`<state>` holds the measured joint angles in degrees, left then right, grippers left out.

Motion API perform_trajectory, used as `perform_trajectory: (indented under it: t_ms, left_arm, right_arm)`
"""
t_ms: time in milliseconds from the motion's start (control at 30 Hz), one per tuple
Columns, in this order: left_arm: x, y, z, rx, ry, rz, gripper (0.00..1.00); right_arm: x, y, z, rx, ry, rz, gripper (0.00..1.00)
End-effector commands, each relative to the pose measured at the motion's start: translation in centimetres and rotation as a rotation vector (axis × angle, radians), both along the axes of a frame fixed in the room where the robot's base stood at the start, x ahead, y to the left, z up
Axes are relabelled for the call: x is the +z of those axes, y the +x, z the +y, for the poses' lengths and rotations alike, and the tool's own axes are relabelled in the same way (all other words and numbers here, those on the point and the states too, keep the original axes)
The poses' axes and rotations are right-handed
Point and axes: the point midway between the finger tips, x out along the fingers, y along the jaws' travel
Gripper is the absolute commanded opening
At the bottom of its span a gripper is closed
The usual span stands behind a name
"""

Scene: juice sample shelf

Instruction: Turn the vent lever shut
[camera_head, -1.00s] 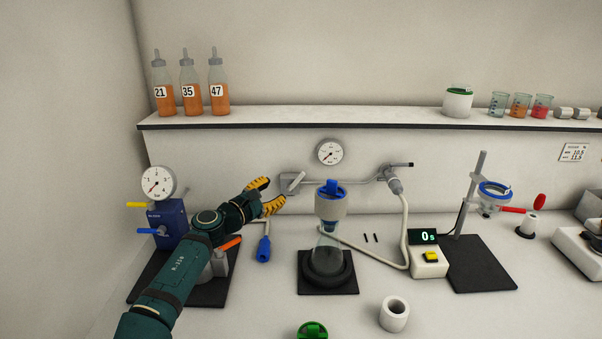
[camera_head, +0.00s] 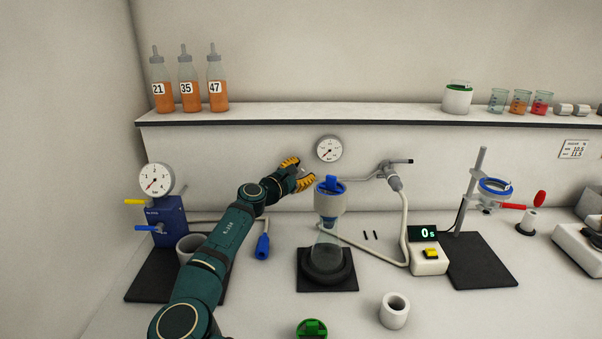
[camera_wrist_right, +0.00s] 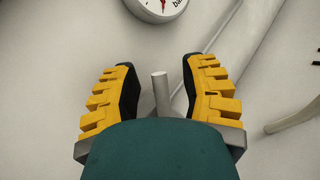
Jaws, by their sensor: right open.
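My right gripper (camera_head: 301,173) is open at the left end of the wall pipe, below the round wall gauge. In the right wrist view, a grey lever (camera_wrist_right: 160,92) sticks up between the two open yellow fingers (camera_wrist_right: 158,82), with a gap to each side. In the head view my gripper hides most of this lever and its block. My left gripper is out of view.
The wall gauge (camera_head: 329,149) is close above my gripper. A flask with a blue-topped funnel (camera_head: 329,200) stands just below right. A blue pump box (camera_head: 166,222) with yellow and blue levers is at left. The shelf (camera_head: 350,115) runs above.

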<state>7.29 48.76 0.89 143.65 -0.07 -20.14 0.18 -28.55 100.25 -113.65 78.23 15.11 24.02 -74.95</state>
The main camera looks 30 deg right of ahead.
Motion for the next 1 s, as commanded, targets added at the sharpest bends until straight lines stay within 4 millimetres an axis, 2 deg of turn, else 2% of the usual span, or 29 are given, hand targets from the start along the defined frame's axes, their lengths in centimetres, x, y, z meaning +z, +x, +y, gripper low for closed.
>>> perform_trajectory:
  t_ms: [100, 133, 267, 667, 1000]
  left_arm:
    - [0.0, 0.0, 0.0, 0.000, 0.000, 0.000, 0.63]
    - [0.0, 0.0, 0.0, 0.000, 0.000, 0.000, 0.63]
    - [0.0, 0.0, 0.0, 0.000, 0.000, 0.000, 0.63]
    - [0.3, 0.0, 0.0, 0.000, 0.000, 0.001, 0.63]
    - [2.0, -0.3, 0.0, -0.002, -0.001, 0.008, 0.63]
  right_arm:
    - [0.0, 0.0, 0.0, 0.000, 0.000, 0.000, 0.43]
    - [0.0, 0.0, 0.0, 0.000, 0.000, 0.000, 0.46]
    - [0.0, 0.0, 0.0, 0.000, 0.000, 0.000, 0.01]
    - [0.1, -0.1, -0.1, 0.001, 0.022, -0.015, 0.00]
    - [-0.5, -0.5, -0.8, 0.001, 0.198, -0.121, 0.00]
